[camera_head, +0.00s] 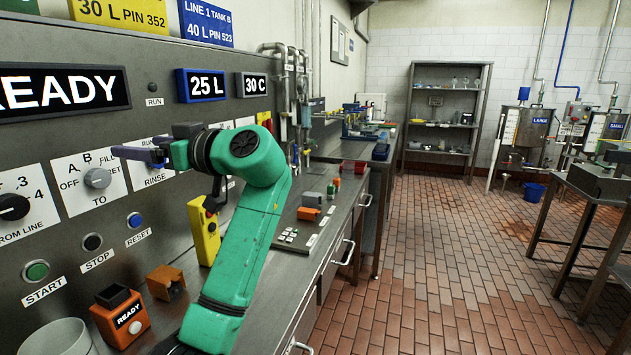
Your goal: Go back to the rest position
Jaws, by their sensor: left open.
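My left arm, green with dark joints, reaches up from the bottom of the head view and bends toward the control panel on the left. My left gripper (138,153) is open, in front of the panel near the RINSE label (158,179), and points left. It partly covers the switch plate there. I cannot tell whether its fingers touch the panel. The selector knob marked A, B, FILL, OFF (97,178) is just below and left of the fingers. My right gripper is not in view.
The panel carries a black knob (13,207) and START (37,271), STOP (92,242) and RESET (134,220) buttons. An orange READY box (121,317), an orange bracket (165,282) and a yellow control box (204,231) are near my arm. The tiled floor (430,260) is open.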

